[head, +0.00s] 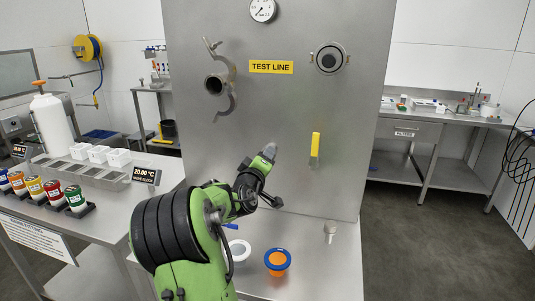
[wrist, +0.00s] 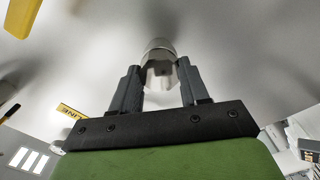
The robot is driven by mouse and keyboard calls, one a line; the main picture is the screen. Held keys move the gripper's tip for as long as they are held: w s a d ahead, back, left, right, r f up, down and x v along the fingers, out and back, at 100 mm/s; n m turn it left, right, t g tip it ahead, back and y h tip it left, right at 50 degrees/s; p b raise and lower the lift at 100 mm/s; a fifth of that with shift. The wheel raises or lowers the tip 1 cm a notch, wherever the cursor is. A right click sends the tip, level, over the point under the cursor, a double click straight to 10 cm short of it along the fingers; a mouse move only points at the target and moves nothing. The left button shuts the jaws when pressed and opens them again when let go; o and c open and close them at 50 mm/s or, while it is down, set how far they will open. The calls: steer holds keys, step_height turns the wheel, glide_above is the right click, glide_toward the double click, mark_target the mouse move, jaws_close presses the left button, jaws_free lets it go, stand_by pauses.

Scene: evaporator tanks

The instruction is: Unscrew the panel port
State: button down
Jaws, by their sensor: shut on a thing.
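My gripper (head: 268,156) is in front of the grey metal panel (head: 285,110), below the TEST LINE label and left of the yellow handle. In the wrist view my gripper (wrist: 159,72) has its two dark fingers on either side of a short silver cylinder (wrist: 159,52) and is shut on it. The cylinder looks like a port fitting; its far end points to the panel, and I cannot tell whether it is still joined to it. In the head view my gripper mostly hides it.
The panel carries an open pipe with an open clamp (head: 214,85), a clamped round port (head: 330,58), a gauge (head: 263,9) and a yellow handle (head: 315,146). An orange-and-blue cup (head: 277,262), a white ring (head: 239,250) and a small fitting (head: 330,229) are on the bench below.

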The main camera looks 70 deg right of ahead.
steer(key=shift+n+p, duration=1.8)
steer(key=shift+n, duration=0.8)
steer(key=n+p, duration=0.4)
steer(key=n, duration=0.1)
steer(key=c, duration=0.8)
jaws_free()
